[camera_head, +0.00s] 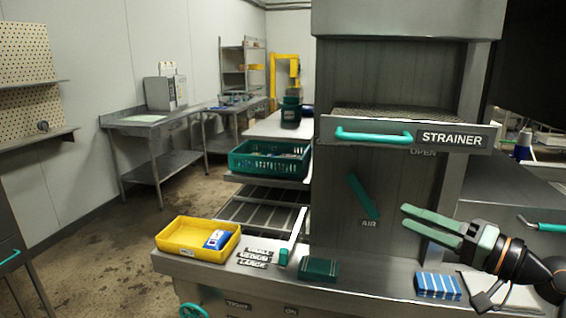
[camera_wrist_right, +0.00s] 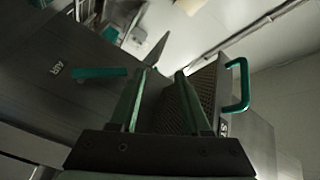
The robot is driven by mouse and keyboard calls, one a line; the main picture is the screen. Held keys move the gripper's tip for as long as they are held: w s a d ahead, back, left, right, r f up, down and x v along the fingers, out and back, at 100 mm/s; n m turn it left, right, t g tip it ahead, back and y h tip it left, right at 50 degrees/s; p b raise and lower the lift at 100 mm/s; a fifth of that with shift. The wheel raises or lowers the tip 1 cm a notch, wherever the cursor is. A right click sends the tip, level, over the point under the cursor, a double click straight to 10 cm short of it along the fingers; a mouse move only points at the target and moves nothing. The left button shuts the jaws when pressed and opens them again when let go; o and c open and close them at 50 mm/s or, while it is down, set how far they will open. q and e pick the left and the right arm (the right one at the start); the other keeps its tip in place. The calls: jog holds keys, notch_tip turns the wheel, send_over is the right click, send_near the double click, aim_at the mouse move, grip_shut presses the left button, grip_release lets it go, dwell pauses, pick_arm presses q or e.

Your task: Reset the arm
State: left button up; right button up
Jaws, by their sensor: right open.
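My right gripper (camera_head: 432,228) is at the right of the head view, its two green fingers pointing left, in front of the steel machine panel. It is open and empty, and clear of the AIR lever (camera_head: 362,196) to its left. In the right wrist view the fingers (camera_wrist_right: 158,100) stand apart with nothing between them. The AIR lever (camera_wrist_right: 100,73) shows left of them there, and the strainer's green handle (camera_wrist_right: 240,84) shows to their right. My left gripper is not in view.
The STRAINER drawer (camera_head: 455,137) juts out above the gripper. Below are a yellow bin (camera_head: 170,240) with a blue-white packet (camera_head: 217,239), a dark green block (camera_head: 319,269) and a blue-striped item (camera_head: 438,286) on the ledge. A green crate (camera_head: 240,164) stands behind, at left.

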jog(key=s+a+f+g+h+p, duration=0.1)
jog(key=s+f+h+p, duration=0.15)
jog(key=f, duration=1.05)
jog(key=s+a+f+g+h+p, duration=0.15)
jog(key=f+h, duration=0.25)
jog(key=f, duration=0.9)
jog(key=s+a+f+n+g+h+p, duration=0.1)
jog(key=s+a+f+n, duration=0.2)
jog(key=s+f, duration=0.3)
jog(key=s+a+f+n+g+h+p, duration=0.1)
jog(key=s+f, duration=0.6)
jog(key=s, duration=0.7)
jog(key=shift+s+a+f+n+h, duration=0.35)
jog(key=shift+a+n+h, duration=0.2)
jog(key=shift+a+n, duration=0.45)
